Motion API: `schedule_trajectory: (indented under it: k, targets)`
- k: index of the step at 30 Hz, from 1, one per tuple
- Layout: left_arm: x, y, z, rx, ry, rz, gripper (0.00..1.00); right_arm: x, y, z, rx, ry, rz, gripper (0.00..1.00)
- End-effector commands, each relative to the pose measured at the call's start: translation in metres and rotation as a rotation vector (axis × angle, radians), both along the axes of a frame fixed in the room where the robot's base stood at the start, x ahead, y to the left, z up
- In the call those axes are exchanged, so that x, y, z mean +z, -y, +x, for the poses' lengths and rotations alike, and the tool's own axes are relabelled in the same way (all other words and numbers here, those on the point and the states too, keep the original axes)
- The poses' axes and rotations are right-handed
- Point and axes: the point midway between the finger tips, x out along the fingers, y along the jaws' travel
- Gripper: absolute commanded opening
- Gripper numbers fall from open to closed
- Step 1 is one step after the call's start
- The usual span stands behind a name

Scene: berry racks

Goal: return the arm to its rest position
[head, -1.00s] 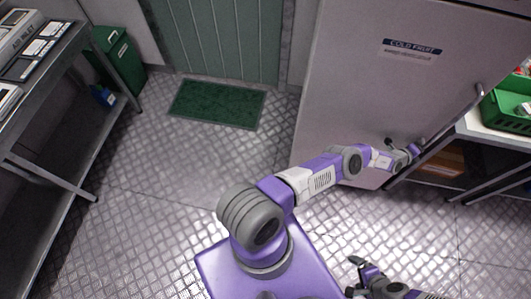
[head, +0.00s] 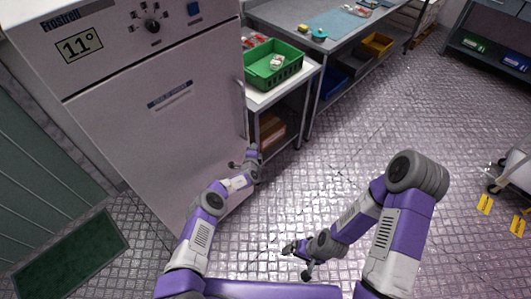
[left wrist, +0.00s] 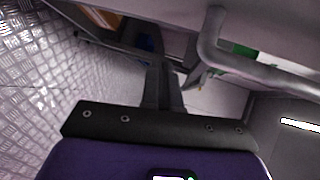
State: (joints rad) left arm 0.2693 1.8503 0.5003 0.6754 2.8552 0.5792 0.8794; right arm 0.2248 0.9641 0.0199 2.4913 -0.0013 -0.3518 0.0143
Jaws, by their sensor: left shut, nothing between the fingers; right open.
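My left arm reaches up along the front of the white fridge. Its gripper (head: 250,153) is small and partly hard to make out, close to the lower end of the door handle (head: 241,105). In the left wrist view the left fingers (left wrist: 165,88) are together and empty, with the curved metal handle (left wrist: 208,45) just above and to the right of them. They look apart from it, though the gap is hard to judge. My right gripper (head: 295,261) is open and empty, low over the floor, its arm bent down from the right.
The fridge (head: 150,140) stands shut at the left. Right of it, a white-topped table (head: 300,80) holds a green crate (head: 273,64), with a brown box (head: 270,132) below. A long workbench (head: 345,35) stands behind. A cart (head: 512,175) is at the far right. The middle floor is clear.

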Motion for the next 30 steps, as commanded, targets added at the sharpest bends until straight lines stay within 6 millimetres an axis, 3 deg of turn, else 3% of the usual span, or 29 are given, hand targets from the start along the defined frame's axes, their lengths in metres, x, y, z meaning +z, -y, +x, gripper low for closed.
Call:
schedule_trajectory:
  k: [1,9,15,25,28,30]
  targets:
    - [0.007,0.006,-0.007,-0.001,-0.005,-0.004,0.00,0.012,0.000,0.000,0.000,0.001,0.000,0.92]
    - [0.019,0.044,-0.039,-0.003,-0.006,-0.004,0.00,0.039,0.000,0.000,0.000,0.001,0.000,0.92]
    - [0.023,0.058,-0.051,-0.003,-0.004,-0.001,0.00,0.044,0.000,0.000,0.000,0.001,0.000,0.92]
    - [0.024,0.063,-0.053,-0.018,-0.001,0.006,0.00,0.044,0.000,0.000,0.000,0.000,0.000,0.92]
    - [0.032,0.080,-0.055,-0.110,0.023,0.051,0.00,0.043,0.000,0.000,0.000,0.000,0.000,0.92]
    - [0.042,0.103,-0.061,-0.239,0.056,0.116,0.00,0.041,0.000,0.000,0.000,0.000,0.000,0.92]
